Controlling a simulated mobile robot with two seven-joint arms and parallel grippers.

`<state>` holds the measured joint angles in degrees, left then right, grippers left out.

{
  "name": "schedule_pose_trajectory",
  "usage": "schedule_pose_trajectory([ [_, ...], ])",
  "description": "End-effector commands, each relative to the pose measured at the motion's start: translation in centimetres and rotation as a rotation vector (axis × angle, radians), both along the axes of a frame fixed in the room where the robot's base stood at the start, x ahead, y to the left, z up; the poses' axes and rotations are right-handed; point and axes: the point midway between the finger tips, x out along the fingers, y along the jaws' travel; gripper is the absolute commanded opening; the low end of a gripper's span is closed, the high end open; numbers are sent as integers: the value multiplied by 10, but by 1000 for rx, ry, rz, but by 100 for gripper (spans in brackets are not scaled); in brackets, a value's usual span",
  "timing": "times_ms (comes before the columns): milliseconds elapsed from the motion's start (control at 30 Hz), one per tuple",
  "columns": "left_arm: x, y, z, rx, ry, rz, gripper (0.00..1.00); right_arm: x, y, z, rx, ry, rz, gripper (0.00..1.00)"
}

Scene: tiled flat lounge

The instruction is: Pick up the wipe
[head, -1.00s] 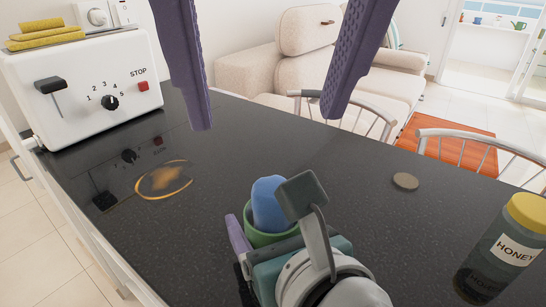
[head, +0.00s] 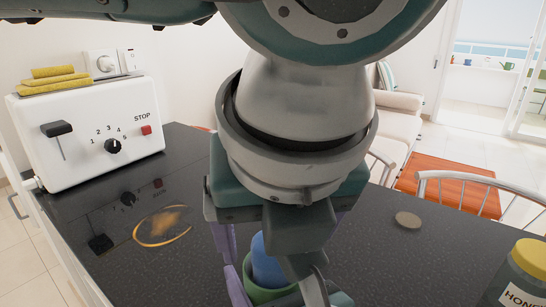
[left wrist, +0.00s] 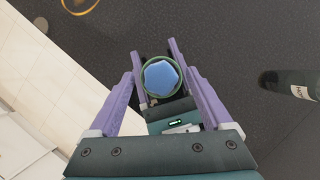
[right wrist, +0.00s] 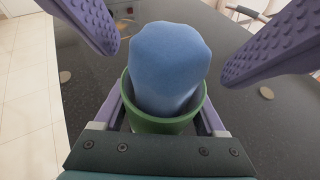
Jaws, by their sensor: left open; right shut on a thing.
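A blue, rounded wipe (right wrist: 170,65) stands in a green cup (right wrist: 165,122), its upper part above the rim. The cup also shows in the head view (head: 262,293). My right gripper (right wrist: 163,110) is shut on the cup, one finger on each side. My left gripper (left wrist: 160,75) is open above the cup. In the left wrist view the blue wipe (left wrist: 161,75) lies between its spread fingers, with gaps on both sides. In the head view the left wrist covers much of the cup and wipe.
A white toaster (head: 85,130) with stacked yellow cloths (head: 52,78) stands at the left of the dark counter (head: 180,225). A honey jar (head: 522,280) stands at the right, a small round disc (head: 408,220) lies behind it. Chairs stand beyond the counter.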

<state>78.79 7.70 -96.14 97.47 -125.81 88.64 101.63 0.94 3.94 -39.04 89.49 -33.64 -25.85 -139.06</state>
Motion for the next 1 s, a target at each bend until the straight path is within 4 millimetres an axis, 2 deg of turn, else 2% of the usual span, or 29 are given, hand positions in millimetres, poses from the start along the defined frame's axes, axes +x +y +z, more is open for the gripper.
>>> schedule_pose_trajectory([
  [200, 0, 0, -1, 0, 0, -1, 82, -1, -2, -4, -6, 10, -4, 14],
  [900, 0, 0, 0, -1, 0, 0, 4, -1, -2, -4, -6, 10, -4, 14],
  [933, 0, 0, 0, -1, 0, 0, 0, -1, -2, -4, -6, 10, -4, 14],
  [1000, 0, 0, 0, -1, 0, 0, 0, -1, -2, -4, -6, 10, -4, 14],
])
